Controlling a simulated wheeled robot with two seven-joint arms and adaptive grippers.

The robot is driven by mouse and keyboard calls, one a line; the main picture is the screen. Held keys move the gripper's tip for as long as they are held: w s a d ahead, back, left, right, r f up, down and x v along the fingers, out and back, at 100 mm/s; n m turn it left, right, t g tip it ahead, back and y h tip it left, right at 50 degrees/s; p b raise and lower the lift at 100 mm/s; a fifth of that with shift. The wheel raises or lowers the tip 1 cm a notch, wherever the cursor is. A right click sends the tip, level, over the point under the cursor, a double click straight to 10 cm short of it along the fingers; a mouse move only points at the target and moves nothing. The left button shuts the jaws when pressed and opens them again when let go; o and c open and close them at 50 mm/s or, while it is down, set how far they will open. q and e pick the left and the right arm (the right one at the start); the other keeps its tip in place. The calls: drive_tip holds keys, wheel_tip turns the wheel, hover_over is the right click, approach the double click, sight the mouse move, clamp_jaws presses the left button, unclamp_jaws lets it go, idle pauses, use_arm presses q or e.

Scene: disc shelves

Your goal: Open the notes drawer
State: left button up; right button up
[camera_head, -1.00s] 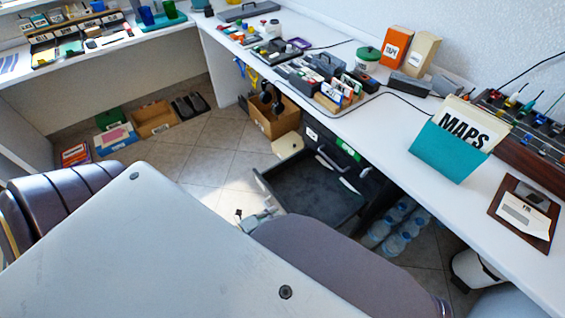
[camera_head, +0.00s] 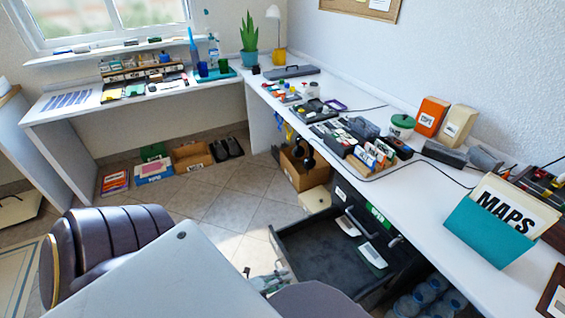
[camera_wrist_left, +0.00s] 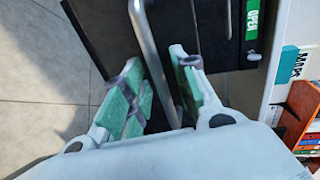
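A dark drawer (camera_head: 325,262) stands pulled out from under the right-hand desk in the head view. Its inside shows, with white items (camera_head: 371,256) at the back. I cannot read a notes label on it. My left gripper (camera_head: 270,281) is at the drawer's front, partly hidden by my own body. In the left wrist view a grey bar handle (camera_wrist_left: 150,45) runs between the green-padded fingers of the gripper (camera_wrist_left: 158,75). The fingers stand apart on either side of the bar, with small gaps. My right gripper is not in view.
A green label (camera_head: 379,215) is on the cabinet under the desk. A cardboard box (camera_head: 297,172) stands on the floor behind the drawer, and water bottles (camera_head: 428,294) stand right of it. A teal MAPS folder (camera_head: 488,234) is on the desk. The floor left of the drawer is clear.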

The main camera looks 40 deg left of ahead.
use_arm(q)
drive_tip(key=shift+s, duration=0.1)
idle(0.3)
drive_tip(key=v, duration=1.2)
idle(0.9)
